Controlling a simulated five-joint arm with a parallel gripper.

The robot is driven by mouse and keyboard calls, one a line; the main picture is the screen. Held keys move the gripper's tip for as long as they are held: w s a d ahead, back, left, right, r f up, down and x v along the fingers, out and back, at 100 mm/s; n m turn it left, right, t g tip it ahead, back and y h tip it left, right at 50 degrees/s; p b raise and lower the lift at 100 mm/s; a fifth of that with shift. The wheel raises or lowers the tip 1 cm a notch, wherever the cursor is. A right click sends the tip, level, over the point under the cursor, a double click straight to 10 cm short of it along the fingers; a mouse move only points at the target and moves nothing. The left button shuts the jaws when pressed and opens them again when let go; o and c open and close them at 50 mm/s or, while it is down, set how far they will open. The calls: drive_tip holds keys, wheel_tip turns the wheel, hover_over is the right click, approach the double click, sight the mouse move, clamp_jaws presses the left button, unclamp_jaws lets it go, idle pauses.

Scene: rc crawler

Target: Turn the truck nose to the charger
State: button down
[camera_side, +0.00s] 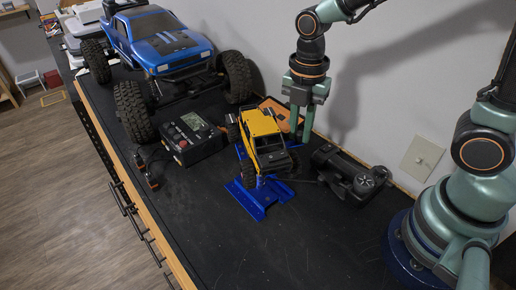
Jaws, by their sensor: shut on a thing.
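The small yellow truck (264,127) sits on a blue stand (246,203) near the middle of the bench. Its dark windscreen end faces the camera, slightly right. The charger (192,137), a black box with a screen and a red knob, lies left of the truck. My gripper (301,130) points down at the truck's right side, toward its rear. It is shut on the truck; the exact gripped part is hard to make out.
A large blue truck (163,43) stands at the back left. A black hand controller (350,175) lies to the right, near the wall. An orange item (274,107) lies behind the yellow truck. The front of the black bench (270,252) is clear.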

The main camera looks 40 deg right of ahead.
drive_tip(key=c, duration=0.8)
unclamp_jaws()
drive_tip(key=shift+o, duration=0.2)
wheel_tip(320, 180, up, 12)
drive_tip(key=shift+r, duration=0.1)
